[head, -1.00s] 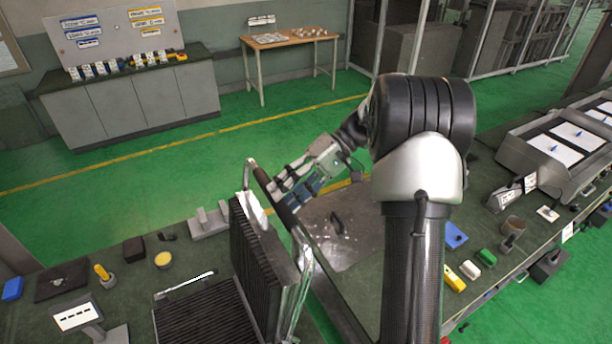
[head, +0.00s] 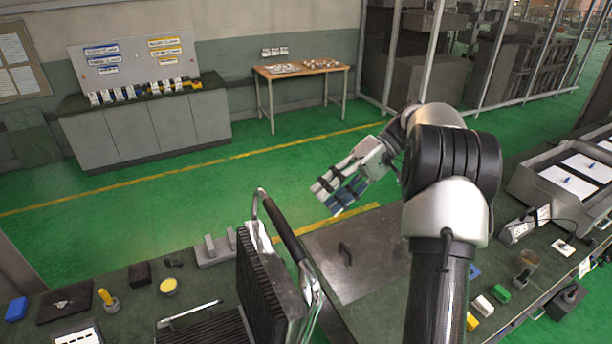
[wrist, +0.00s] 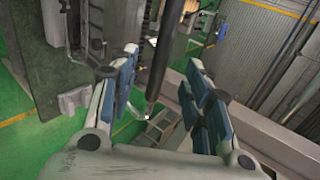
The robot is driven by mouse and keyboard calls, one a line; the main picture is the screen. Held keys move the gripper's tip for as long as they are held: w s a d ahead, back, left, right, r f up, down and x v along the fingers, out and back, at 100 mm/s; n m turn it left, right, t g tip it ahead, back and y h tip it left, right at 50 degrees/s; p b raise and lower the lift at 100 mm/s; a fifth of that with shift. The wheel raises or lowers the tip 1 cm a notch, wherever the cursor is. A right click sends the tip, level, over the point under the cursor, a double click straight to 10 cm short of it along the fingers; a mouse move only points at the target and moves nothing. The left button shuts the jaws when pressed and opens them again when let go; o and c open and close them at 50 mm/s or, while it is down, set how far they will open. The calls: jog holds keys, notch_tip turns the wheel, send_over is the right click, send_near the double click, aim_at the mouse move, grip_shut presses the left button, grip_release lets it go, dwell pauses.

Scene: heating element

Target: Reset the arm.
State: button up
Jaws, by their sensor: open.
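My gripper (head: 333,198) is open and empty in the head view, up and to the right of the ribbed heating device. The device's ribbed lid (head: 268,285) stands raised, with a dark bar handle (head: 283,228) on metal arms along its top. A gap shows between my fingers and the handle. In the wrist view my two blue-padded fingers (wrist: 162,85) are spread apart. A dark bar (wrist: 160,50), probably that handle, shows in the gap between them; I cannot tell its distance there.
Small blocks and a yellow-handled tool (head: 108,300) are at the left. Trays (head: 570,190) stand at the right. Open green floor lies behind the bench.

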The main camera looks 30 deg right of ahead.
jog(key=s+a+r+t+h, duration=0.1)
jog(key=s+a+r+h, duration=0.25)
jog(key=s+a, duration=0.4)
jog(key=s+a+r+t+h, duration=0.1)
jog(key=s+a+r+h, duration=0.1)
jog(key=s+a+h, duration=0.5)
jog(key=s+a+f+t, duration=0.2)
jog(key=s+a+t, duration=0.1)
jog(key=s, duration=0.4)
notch_tip(320, 180, down, 24)
jog(key=s+b, duration=0.2)
jog(key=b, duration=1.9)
jog(key=shift+s+d+f+h, duration=0.25)
jog(key=shift+s+h, duration=0.1)
jog(key=shift+h, duration=0.1)
